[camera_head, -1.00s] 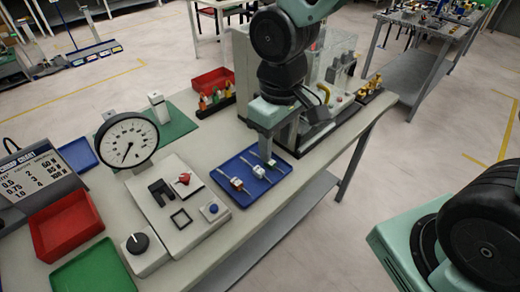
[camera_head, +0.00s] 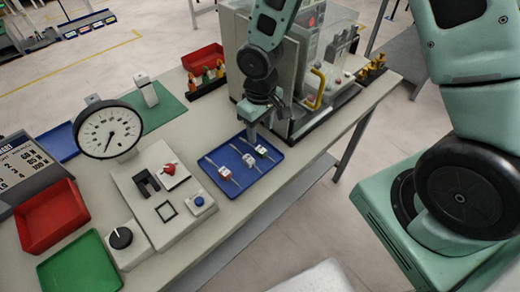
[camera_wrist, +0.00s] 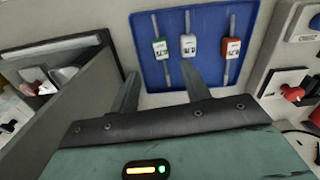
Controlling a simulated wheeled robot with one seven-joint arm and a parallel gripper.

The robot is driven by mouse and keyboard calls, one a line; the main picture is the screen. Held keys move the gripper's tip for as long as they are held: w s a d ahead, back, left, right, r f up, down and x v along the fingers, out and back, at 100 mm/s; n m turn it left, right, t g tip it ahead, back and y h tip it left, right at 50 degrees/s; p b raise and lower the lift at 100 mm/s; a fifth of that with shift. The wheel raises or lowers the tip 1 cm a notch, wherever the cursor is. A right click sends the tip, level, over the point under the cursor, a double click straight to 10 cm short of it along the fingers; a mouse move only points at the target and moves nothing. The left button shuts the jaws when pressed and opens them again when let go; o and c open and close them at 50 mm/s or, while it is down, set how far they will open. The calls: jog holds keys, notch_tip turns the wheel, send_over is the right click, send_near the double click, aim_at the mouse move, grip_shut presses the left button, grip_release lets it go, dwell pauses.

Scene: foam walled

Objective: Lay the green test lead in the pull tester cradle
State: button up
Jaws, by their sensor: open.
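The green test lead (camera_head: 262,150) lies at the right end of a row of three leads in a blue tray (camera_head: 240,188). It also shows in the wrist view (camera_wrist: 160,48), leftmost of the three. My gripper (camera_head: 264,130) is open and empty above the far edge of the tray. In the wrist view the open fingers (camera_wrist: 160,70) point at the tray, with the green lead ahead between them, apart from it. The pull tester has a round dial gauge (camera_head: 108,132) and a grey base; a black forked bracket (camera_head: 146,183) on it looks like the cradle.
A white lead (camera_head: 248,161) and a red lead (camera_head: 225,173) lie beside the green one. A walled machine enclosure (camera_head: 300,60) with a yellow handle (camera_head: 318,88) stands close behind my gripper. A red tray (camera_head: 50,215) and green tray (camera_head: 80,265) stand at the left.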

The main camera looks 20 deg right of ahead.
aim_at(259, 149)
jog(key=f+p, duration=0.1)
jog(key=f, duration=0.5)
jog(key=shift+a+f+p, duration=0.2)
jog(key=shift+p, duration=0.2)
jog(key=shift+s+f, duration=0.15)
jog(key=shift+f, duration=0.4)
jog(key=shift+w+f, duration=0.2)
jog(key=shift+w, duration=0.05)
jog(key=c, duration=0.4)
jog(key=shift+r, duration=0.25)
grip_shut()
